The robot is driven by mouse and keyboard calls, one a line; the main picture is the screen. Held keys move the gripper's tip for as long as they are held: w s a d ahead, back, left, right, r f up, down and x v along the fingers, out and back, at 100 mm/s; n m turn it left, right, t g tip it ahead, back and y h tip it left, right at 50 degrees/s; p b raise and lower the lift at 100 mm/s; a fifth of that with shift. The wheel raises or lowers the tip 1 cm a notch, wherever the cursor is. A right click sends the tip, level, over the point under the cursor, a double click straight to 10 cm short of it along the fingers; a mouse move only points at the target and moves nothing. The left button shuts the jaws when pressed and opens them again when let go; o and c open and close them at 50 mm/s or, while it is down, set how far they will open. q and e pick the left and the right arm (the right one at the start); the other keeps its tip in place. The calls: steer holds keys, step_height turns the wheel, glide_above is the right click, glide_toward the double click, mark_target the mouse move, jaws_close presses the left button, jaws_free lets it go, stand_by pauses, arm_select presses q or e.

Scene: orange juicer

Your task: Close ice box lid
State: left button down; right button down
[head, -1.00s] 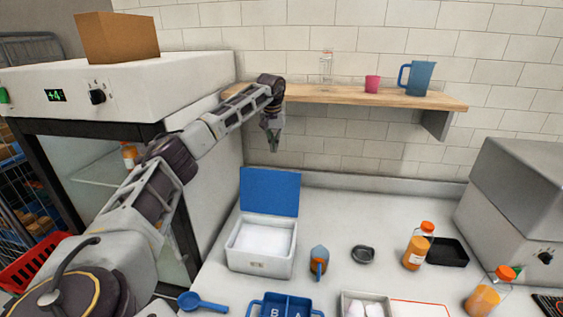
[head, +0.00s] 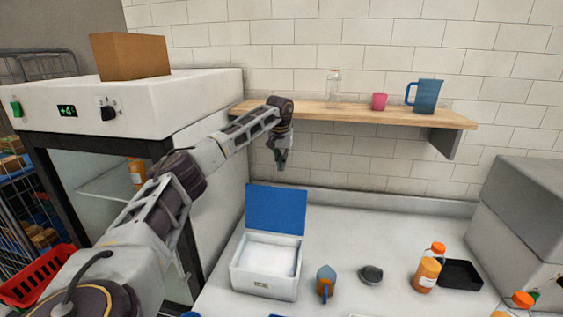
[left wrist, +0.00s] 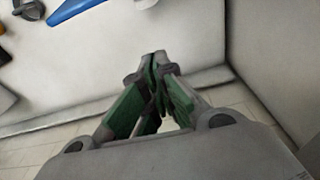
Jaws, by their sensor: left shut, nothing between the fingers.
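The white ice box (head: 265,284) stands on the counter with its blue lid (head: 276,208) raised at the back edge. White contents show inside it. My left gripper (head: 281,166) points down behind and above the lid, apart from it, near the back wall. In the left wrist view my left gripper (left wrist: 157,56) has its green-padded fingers together with nothing between them. A blue strip, likely the lid's edge (left wrist: 75,10), shows at the upper left there. My right gripper is not in view.
A wooden shelf (head: 350,111) runs along the wall beside my left arm, carrying a pink cup (head: 379,102) and a blue jug (head: 426,96). A white fridge (head: 180,90) stands at the left. Bottles, a small blue-orange item (head: 326,283) and a dark tray (head: 461,274) lie right of the box.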

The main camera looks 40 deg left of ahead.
arm_select(q)
step_height(320, 180, down, 7)
steer(key=s+d+p, duration=0.1)
steer(key=s, duration=0.1)
steer(key=shift+s+d+r+p, duration=0.15)
steer(key=shift+s+p, duration=0.15)
steer(key=shift+p, duration=0.1)
stand_by(0.7)
steer(key=shift+s, duration=0.1)
stand_by(0.5)
